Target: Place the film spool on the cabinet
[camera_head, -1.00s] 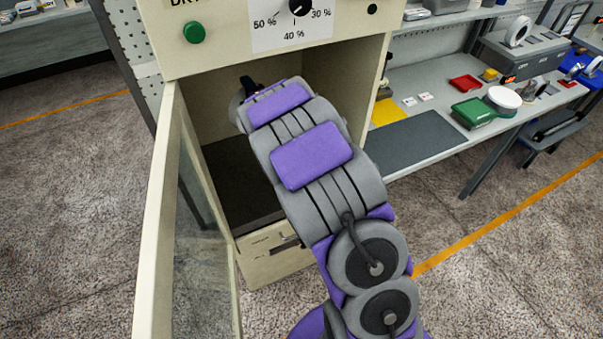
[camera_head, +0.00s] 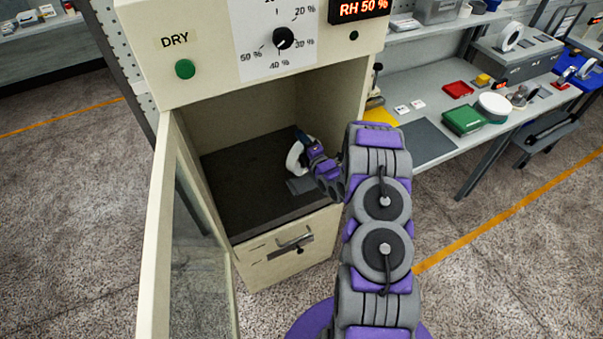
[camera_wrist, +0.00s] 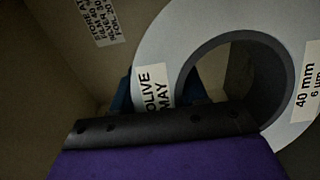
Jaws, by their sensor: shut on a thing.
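The cabinet (camera_head: 158,86) is cream, with its glass door (camera_head: 182,240) swung open at the left and a dark floor (camera_head: 240,205) inside. My gripper (camera_head: 302,140) is inside the opening, towards the right of the compartment. It is shut on the film spool (camera_head: 295,157), a pale ring with a dark core, partly hidden by the gripper. In the wrist view the spool (camera_wrist: 185,38) shows large, with labels reading "OLIVE MAY" and "40 mm 6 µm". I cannot tell whether the spool touches the cabinet floor.
A dial (camera_head: 283,38), a green button (camera_head: 185,69) and an "RH 50 %" display (camera_head: 361,9) are above the opening. A drawer (camera_head: 290,250) is below. A workbench (camera_head: 440,75) at the right holds a green box (camera_head: 462,120) and a red tray (camera_head: 458,89).

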